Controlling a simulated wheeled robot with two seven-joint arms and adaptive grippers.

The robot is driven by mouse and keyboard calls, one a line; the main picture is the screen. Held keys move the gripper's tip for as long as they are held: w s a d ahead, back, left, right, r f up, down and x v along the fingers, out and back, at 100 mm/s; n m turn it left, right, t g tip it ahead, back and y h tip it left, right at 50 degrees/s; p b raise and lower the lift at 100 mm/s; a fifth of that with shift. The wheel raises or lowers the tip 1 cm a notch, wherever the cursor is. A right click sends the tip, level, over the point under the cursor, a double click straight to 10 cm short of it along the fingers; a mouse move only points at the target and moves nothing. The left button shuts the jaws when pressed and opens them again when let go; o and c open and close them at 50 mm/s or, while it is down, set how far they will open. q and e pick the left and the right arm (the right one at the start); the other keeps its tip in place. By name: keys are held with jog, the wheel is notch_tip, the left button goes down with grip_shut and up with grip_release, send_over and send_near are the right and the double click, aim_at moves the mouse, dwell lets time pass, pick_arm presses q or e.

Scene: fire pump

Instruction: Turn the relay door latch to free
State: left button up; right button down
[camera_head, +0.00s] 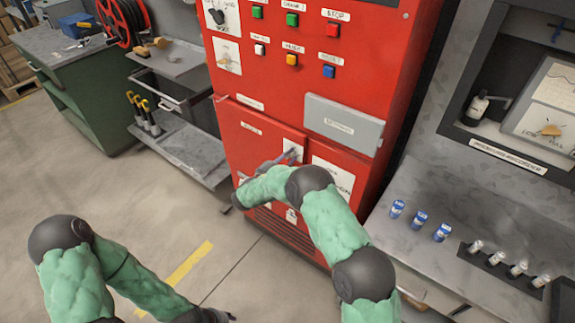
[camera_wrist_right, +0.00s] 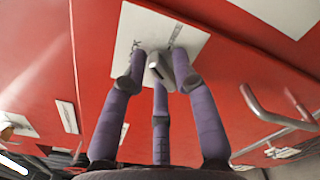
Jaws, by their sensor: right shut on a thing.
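The red cabinet (camera_head: 280,60) fills the middle of the head view. Its lower door carries a small white latch plate (camera_head: 293,147), which shows larger in the wrist view (camera_wrist_right: 128,32). A small grey latch knob (camera_wrist_right: 160,68) stands out from this plate. My right gripper (camera_head: 288,157) is at the plate, and in the wrist view its purple fingers (camera_wrist_right: 158,82) close around the knob from the sides. The fingers hide part of the knob and some plate markings.
A grey box (camera_head: 345,122) juts from the cabinet above right of the latch. A metal handle (camera_wrist_right: 270,115) is right of the fingers in the wrist view. A counter (camera_head: 400,240) with blue cans (camera_head: 419,220) stands at right. Open floor lies left.

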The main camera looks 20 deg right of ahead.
jog(key=shift+r+m+b, duration=0.15)
jog(key=shift+m+b, duration=1.85)
jog(key=shift+m, duration=0.6)
jog(key=shift+r+m+b, duration=0.15)
jog(key=shift+m+b, duration=1.85)
jog(key=shift+m, duration=0.6)
jog(key=shift+d, duration=0.1)
jog(key=c, duration=1.2)
grip_release()
jog(key=shift+s, duration=0.1)
jog(key=shift+f, duration=0.2)
